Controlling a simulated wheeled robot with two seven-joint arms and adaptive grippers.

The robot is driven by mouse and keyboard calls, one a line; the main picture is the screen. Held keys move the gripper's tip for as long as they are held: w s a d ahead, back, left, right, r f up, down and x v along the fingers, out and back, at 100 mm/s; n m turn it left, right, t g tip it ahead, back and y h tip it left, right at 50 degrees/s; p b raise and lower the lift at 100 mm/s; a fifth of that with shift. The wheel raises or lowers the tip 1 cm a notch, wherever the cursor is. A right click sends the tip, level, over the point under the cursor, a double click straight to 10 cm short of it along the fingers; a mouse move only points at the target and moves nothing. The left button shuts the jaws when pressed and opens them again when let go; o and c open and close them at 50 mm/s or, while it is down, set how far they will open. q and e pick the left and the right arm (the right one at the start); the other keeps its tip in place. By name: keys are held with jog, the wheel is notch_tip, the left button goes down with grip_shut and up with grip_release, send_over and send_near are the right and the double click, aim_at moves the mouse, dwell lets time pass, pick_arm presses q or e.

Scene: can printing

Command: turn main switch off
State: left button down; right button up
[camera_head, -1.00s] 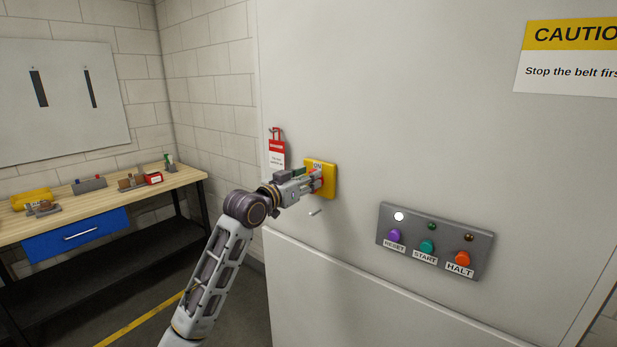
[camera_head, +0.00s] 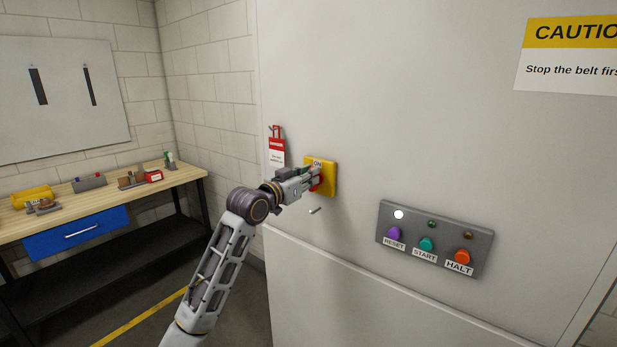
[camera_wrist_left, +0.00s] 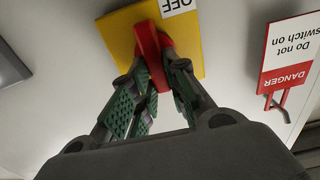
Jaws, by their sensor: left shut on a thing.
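The main switch is a yellow plate (camera_head: 329,178) on the pale cabinet face, with an ON label (camera_head: 317,164) at its top. In the left wrist view, which is upside down, the plate (camera_wrist_left: 118,33) carries an OFF label (camera_wrist_left: 180,5) and a red handle (camera_wrist_left: 149,45). My left gripper (camera_head: 313,181) is at the plate. In the left wrist view my gripper (camera_wrist_left: 154,75) is shut on the red handle, one finger on each side. The handle stands slightly tilted there. In the head view the fingers hide most of it. My right gripper is not in view.
A red danger tag (camera_head: 277,150) hangs left of the switch; a small peg (camera_head: 315,211) sticks out below. A button panel (camera_head: 484,256) is to the lower right. A workbench (camera_head: 190,176) with several items stands at left. The cabinet face between switch and panel is clear.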

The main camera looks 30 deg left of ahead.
pick_arm(q)
jog(key=shift+m, duration=0.4)
jog(key=m, duration=0.5)
jog(key=d+m, duration=0.1)
jog(key=m, duration=0.1)
jog(key=shift+d+f+m+p, duration=0.1)
jog(key=shift+f+m+p, duration=0.15)
jog(key=shift+m+p, duration=0.15)
jog(key=m, duration=0.3)
jog(key=shift+d+f+p, duration=0.15)
jog(key=shift+f+p, duration=0.05)
jog(key=shift+p, duration=0.1)
jog(key=m, duration=0.3)
jog(key=shift+d+f+m+p, duration=0.15)
jog(key=shift+f+m+p, duration=0.15)
jog(key=shift+m, duration=0.1)
jog(key=shift+s+f+m, duration=0.1)
jog(key=shift+f+m, duration=0.1)
jog(key=shift+m, duration=1)
